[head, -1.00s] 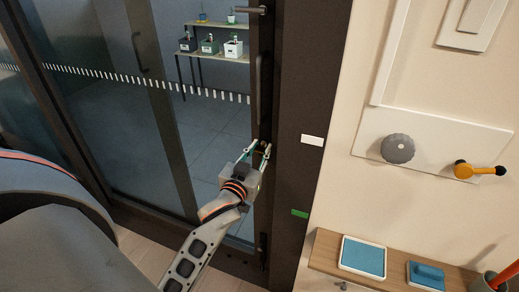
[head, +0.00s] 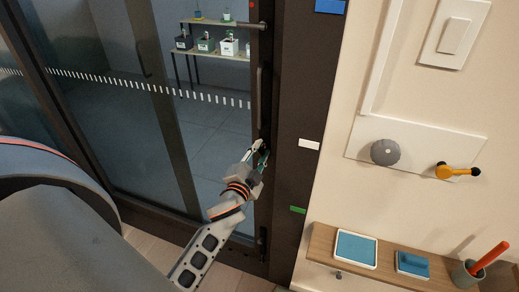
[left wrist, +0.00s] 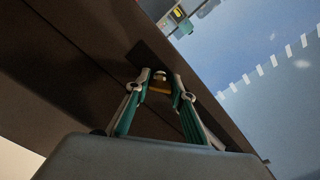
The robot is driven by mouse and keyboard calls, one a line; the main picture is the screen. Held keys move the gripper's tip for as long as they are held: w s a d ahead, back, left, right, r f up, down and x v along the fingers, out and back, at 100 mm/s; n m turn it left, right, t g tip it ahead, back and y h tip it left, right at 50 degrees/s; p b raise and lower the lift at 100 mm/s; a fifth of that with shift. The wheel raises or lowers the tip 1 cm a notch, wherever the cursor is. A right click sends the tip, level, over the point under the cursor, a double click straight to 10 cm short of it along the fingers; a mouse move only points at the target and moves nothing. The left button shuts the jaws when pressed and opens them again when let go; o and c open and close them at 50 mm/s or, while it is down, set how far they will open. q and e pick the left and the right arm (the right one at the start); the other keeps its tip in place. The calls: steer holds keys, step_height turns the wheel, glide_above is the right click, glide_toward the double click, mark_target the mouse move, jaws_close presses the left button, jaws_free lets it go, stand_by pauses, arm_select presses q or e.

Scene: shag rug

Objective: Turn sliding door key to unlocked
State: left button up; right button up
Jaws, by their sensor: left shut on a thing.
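The sliding door (head: 205,125) has dark framed glass panels and stands at the left and middle of the head view. Its dark edge stile carries a long vertical handle (head: 260,92). My left gripper (head: 261,147) is at this stile, below the handle. In the left wrist view, the gripper (left wrist: 162,82) has its two fingertips on either side of a small brass-coloured key (left wrist: 159,88) at the dark lock plate, and it is shut on it. The fingers look rolled, one nearly over the other, in the head view. The key is hidden there. My right gripper is not in view.
Right of the door are a dark post with a white label (head: 309,144) and a green label (head: 298,210). The wall carries a grey knob (head: 385,152), an orange lever (head: 457,171) and a light switch (head: 455,36). A wooden shelf (head: 390,262) juts out below.

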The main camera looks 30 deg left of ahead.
arm_select(q)
steer(key=m, duration=0.3)
steer(key=shift+m+p, duration=0.3)
steer(key=shift+p, duration=0.05)
steer(key=m, duration=0.2)
steer(key=shift+m, duration=0.7)
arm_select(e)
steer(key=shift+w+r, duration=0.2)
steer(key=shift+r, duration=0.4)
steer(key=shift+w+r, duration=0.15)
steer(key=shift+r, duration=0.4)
arm_select(q)
steer(key=shift+p, duration=0.3)
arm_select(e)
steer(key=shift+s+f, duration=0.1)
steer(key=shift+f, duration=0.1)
arm_select(q)
steer(key=o, duration=1.1)
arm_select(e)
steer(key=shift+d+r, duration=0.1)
